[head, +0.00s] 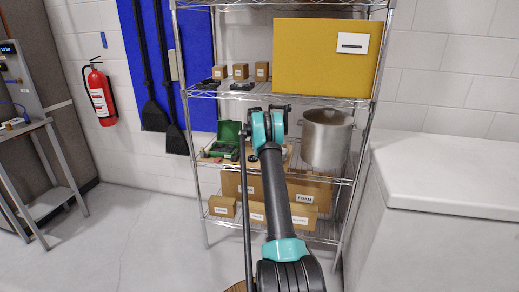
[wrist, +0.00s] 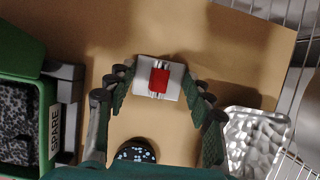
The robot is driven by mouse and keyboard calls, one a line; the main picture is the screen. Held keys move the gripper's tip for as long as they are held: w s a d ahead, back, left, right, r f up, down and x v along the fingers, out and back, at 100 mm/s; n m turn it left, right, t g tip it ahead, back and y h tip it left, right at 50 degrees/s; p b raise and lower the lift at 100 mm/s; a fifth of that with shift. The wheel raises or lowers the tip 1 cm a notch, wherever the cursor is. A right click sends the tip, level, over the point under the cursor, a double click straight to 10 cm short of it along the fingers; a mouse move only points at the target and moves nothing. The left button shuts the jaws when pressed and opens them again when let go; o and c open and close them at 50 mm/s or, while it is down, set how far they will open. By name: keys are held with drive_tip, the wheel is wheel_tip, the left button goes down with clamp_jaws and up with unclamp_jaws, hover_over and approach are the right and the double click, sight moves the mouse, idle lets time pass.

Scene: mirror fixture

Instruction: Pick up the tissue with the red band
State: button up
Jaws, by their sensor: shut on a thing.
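The tissue (wrist: 142,72), a small white packet with a red band, is between the fingertips of my gripper (wrist: 158,82) in the wrist view. The fingers are shut on its left and right sides. A brown cardboard-coloured surface (wrist: 220,60) lies beneath it; I cannot tell whether the tissue still touches it. In the head view my arm reaches to the middle shelf of the wire rack and hides the tissue and the fingertips.
A green case (wrist: 20,165) marked SPARE is at the left, and dimpled shiny metal (wrist: 258,140) at the right. A dark blue-spotted object (wrist: 135,152) is near the palm. In the head view a steel pot (head: 327,140) stands right of my arm, below a large box (head: 320,65).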

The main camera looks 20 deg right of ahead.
drive_tip(key=shift+r, duration=0.1)
drive_tip(key=shift+r, duration=0.6)
wheel_tip(320, 180, up, 2)
drive_tip(key=shift+r, duration=0.1)
drive_tip(key=s+a, duration=0.3)
drive_tip(key=s, duration=0.2)
drive_tip(key=s+a, duration=0.3)
drive_tip(key=s, duration=0.2)
drive_tip(key=s+a, duration=0.4)
drive_tip(key=s, duration=0.1)
drive_tip(key=shift+o, duration=0.2)
